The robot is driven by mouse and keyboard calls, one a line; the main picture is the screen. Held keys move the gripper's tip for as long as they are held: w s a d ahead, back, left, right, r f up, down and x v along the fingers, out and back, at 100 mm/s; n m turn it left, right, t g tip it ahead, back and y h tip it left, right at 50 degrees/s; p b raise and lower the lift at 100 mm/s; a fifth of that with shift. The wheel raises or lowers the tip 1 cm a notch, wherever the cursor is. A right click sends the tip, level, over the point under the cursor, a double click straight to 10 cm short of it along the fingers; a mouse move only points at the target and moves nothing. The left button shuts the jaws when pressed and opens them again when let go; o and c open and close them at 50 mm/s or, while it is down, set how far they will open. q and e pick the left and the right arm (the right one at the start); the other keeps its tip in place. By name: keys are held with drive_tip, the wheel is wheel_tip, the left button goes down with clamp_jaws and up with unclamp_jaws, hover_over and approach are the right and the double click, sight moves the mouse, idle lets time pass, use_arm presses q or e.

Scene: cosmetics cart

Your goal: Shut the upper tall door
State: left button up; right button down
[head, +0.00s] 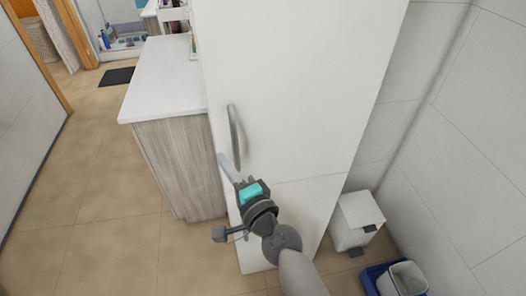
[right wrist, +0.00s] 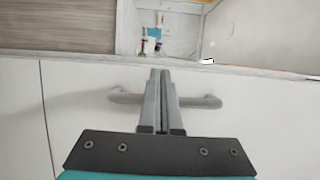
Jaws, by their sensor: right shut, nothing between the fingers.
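The upper tall door (head: 300,80) is the large white panel of the tall cabinet in the head view. It looks about in line with the lower panel (head: 290,215), and I see no clear gap at its edge. Its grey bar handle (head: 234,133) stands upright near its left edge. My right gripper (head: 226,165) is shut and empty, with its fingertips at the handle's lower end. In the right wrist view the closed fingers (right wrist: 160,78) cross in front of the handle (right wrist: 202,103); whether they touch it I cannot tell. My left gripper is not in view.
A wood-grain counter unit (head: 180,165) with a white top stands left of the cabinet. A white pedal bin (head: 355,218) and a blue bin (head: 372,280) stand at the right by the tiled wall. The tiled floor (head: 85,200) at the left is clear.

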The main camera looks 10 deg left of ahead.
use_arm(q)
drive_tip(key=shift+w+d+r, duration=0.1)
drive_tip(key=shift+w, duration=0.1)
use_arm(e)
drive_tip(key=s+d, duration=0.3)
drive_tip(key=s, duration=0.6)
drive_tip(key=shift+d+f, duration=0.2)
drive_tip(key=shift+d, duration=0.2)
